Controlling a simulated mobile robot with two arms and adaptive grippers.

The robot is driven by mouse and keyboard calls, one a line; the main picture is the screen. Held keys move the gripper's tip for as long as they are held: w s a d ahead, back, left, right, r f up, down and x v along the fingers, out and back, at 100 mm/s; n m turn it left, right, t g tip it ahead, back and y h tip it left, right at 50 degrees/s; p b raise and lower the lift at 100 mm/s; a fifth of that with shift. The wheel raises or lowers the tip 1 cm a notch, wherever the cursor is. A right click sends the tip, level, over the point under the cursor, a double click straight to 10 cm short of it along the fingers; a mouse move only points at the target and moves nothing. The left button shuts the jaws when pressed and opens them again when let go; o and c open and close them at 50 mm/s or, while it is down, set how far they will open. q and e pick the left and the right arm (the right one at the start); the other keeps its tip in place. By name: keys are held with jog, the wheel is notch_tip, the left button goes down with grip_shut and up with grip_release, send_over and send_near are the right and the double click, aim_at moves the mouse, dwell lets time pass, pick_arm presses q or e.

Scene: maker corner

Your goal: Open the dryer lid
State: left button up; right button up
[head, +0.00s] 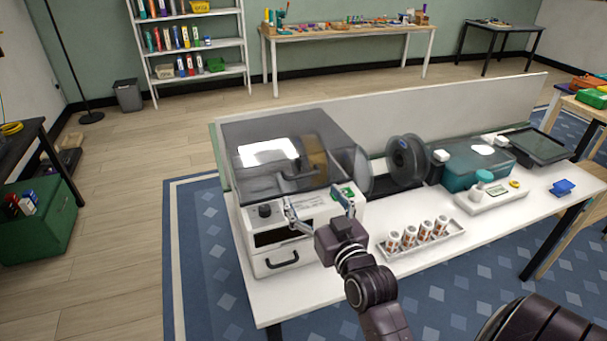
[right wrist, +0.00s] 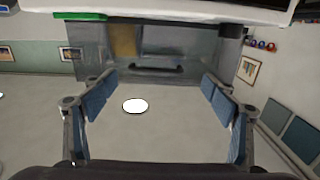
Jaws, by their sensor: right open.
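The dryer is a white box (head: 286,257) at the left end of the white table, with a smoked see-through lid (head: 240,130) down on top. A tan spool (head: 315,152) shows through the lid. My right gripper (head: 316,202) is open and empty at the dryer's front, its fingers spread near the lid's front edge. In the right wrist view, the open gripper (right wrist: 157,92) faces the lid (right wrist: 190,42), with a dark bar handle (right wrist: 152,69) beyond and between the fingers. I cannot tell whether they touch anything. My left gripper is out of view.
A white tray of several small rolls (head: 452,241) lies right of my right gripper. A dark spool (head: 408,158), a teal box (head: 462,172) and a white scale-like device (head: 492,197) stand farther right. A low grey panel (head: 450,108) runs along the table's back.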

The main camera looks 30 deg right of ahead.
aim_at(304, 177)
jog(key=x, duration=0.2)
jog(key=p+x, duration=0.1)
jog(key=x, duration=0.2)
jog(key=r+x, duration=0.1)
jog(key=x, duration=0.2)
jog(key=shift+s+d+p, duration=0.1)
jog(key=shift+d+p, duration=0.25)
jog(key=shift+p, duration=0.05)
